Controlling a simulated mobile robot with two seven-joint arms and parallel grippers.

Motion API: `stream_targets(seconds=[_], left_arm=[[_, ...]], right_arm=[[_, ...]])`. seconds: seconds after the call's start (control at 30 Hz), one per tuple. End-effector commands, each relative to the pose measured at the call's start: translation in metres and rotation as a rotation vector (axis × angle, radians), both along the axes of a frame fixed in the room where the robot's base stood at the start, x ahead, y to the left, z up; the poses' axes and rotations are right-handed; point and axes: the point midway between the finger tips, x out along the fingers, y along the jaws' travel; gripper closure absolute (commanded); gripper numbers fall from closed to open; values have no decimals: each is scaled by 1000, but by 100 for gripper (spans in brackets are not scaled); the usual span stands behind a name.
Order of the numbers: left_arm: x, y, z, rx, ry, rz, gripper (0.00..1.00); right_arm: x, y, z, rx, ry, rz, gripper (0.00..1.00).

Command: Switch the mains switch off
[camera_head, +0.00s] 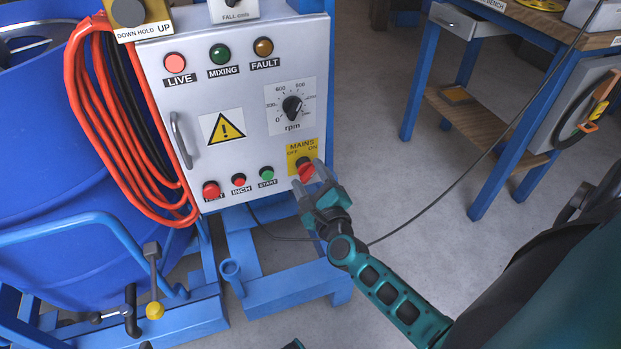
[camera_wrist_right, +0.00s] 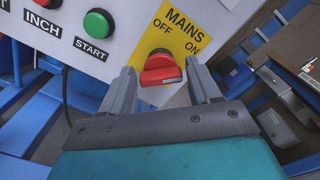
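The mains switch (camera_head: 304,169) is a red rotary knob on a yellow label marked MAINS, OFF and ON, at the lower right of the grey control panel (camera_head: 233,180). It also shows in the right wrist view (camera_wrist_right: 160,68), its handle lying nearly level with a pale mark at its right end. My right gripper (camera_head: 312,182) is at the knob. In the wrist view its fingers (camera_wrist_right: 160,76) stand apart, one either side of the knob, with gaps visible. I cannot tell whether the fingertips reach past the knob's face. My left gripper is not in view.
The LIVE lamp (camera_head: 175,63) looks bright pale red. The green START button (camera_head: 267,173) and red INCH button (camera_head: 238,180) sit left of the switch. A blue drum (camera_head: 50,150) with orange cable stands left. A blue-legged bench (camera_head: 470,110) stands right across open floor.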

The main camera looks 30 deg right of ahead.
Motion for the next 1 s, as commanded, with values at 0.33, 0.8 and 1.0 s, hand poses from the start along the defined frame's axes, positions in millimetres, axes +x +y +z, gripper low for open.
stream_targets(seconds=[0.33,0.8,1.0], left_arm=[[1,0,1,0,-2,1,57],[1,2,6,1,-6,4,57],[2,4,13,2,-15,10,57]], right_arm=[[0,0,0,0,0,0,72],[0,0,1,-78,19,-1,79],[0,1,1,-215,53,0,79]])
